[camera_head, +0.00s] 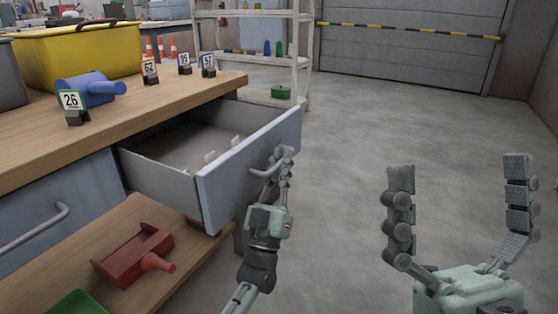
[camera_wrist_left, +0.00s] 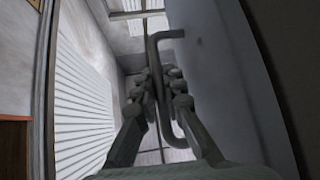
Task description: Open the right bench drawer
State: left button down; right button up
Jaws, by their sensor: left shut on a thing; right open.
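The right bench drawer (camera_head: 240,165) is pulled well out from under the wooden bench top (camera_head: 140,115). Its inside shows, with small pale items near the front panel. My left gripper (camera_head: 280,160) is shut on the drawer's bar handle (camera_head: 265,172). In the left wrist view the handle (camera_wrist_left: 160,85) runs between the fingers of my left gripper (camera_wrist_left: 158,80), beside the grey drawer front (camera_wrist_left: 215,75). My right gripper (camera_head: 460,200) is open and empty over the floor, to the right of the drawer.
A closed left drawer (camera_head: 60,205) has its own handle. Number cards, a blue scoop (camera_head: 90,88) and a yellow bin (camera_head: 75,55) stand on the bench. A red scoop (camera_head: 135,255) lies on the lower shelf (camera_head: 190,260). The floor (camera_head: 350,150) to the right is clear.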

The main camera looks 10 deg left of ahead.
pick_arm(q)
jog(key=c, duration=1.9)
grip_release()
jog(key=v, duration=1.2)
jog(key=shift+s, duration=0.1)
